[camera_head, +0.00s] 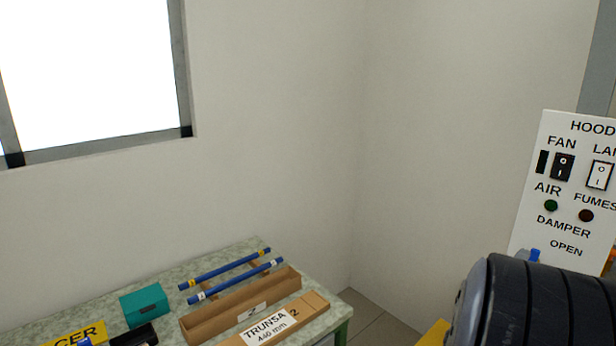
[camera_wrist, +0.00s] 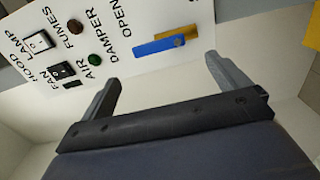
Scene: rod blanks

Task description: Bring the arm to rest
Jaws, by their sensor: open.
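My gripper (camera_wrist: 168,92) shows in the wrist view with its two grey fingers spread apart and nothing between them. Beyond the fingers is the white hood panel (camera_wrist: 118,22), with a blue damper lever (camera_wrist: 165,43) on a yellow plate. I cannot tell the exact gap between the fingers and the panel. In the head view a dark ribbed part of my arm (camera_head: 545,305) fills the lower right corner and covers the bottom of the panel (camera_head: 535,215). My gripper is not seen there.
A green-topped bench (camera_head: 215,262) stands at lower left. The floor (camera_head: 385,328) shows between bench and arm.

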